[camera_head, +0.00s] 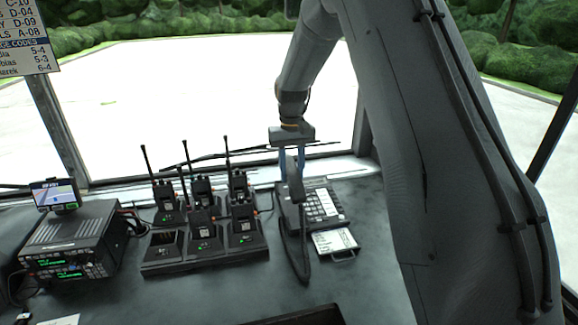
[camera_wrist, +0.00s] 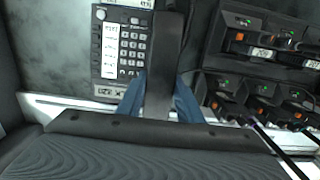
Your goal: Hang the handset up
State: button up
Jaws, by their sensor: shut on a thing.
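In the wrist view the handset (camera_wrist: 165,65) runs between the two blue fingertips of my gripper (camera_wrist: 160,98). The desk phone (camera_head: 322,203) lies on the counter with its keypad facing up, and its keypad (camera_wrist: 131,45) also shows in the wrist view. The handset hides the phone's left side, so I cannot tell whether the two touch.
A charging rack (camera_head: 205,258) with several radios (camera_head: 202,222) stands left of the phone, their antennas upright. A radio console (camera_head: 72,245) with a small screen (camera_head: 55,194) is farther left. A white card (camera_head: 335,241) lies before the phone.

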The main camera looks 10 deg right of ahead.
jog(key=shift+f+b, duration=1.6)
jog(key=shift+f, duration=1)
jog(key=shift+f+b, duration=0.3)
jog(key=shift+f, duration=0.7)
jog(key=shift+s+f+p, duration=0.1)
jog(key=shift+p, duration=0.2)
jog(key=o, duration=1.3)
